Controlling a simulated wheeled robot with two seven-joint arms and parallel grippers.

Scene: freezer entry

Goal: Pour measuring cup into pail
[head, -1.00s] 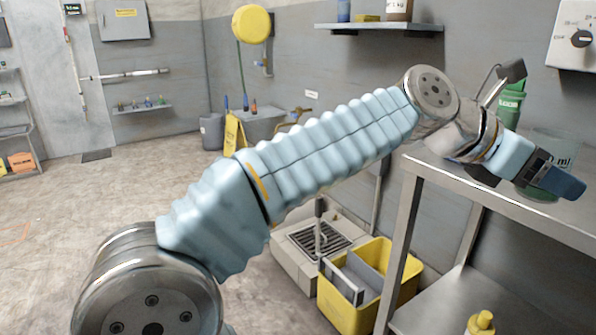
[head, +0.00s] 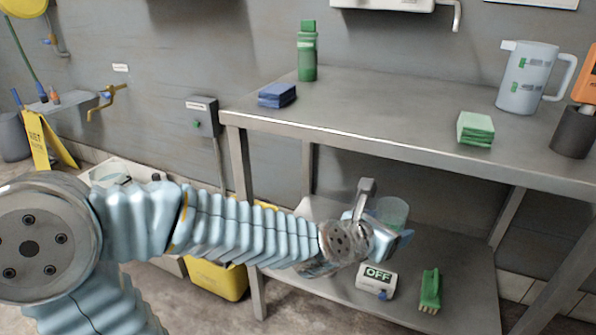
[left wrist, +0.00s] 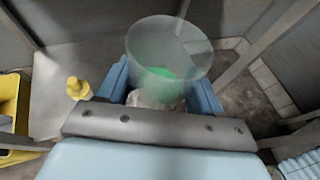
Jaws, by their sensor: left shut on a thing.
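My left gripper (head: 388,240) is shut on a clear, see-through measuring cup (head: 393,211), in front of the steel table's lower shelf. In the left wrist view, the measuring cup (left wrist: 168,58) stands between the blue fingers of my gripper (left wrist: 170,90), its wide mouth facing up toward the camera. Green shows at its bottom; I cannot tell if it is liquid. My wrist hides part of the cup in the head view. A yellow bucket (head: 222,281) is on the floor behind my left arm, partly hidden; I cannot tell if it is the pail. My right gripper is not in view.
The steel table (head: 370,110) holds a jug (head: 524,80), a green bottle (head: 307,58), blue cloths (head: 277,95), green cloths (head: 475,128) and a dark holder (head: 573,132).

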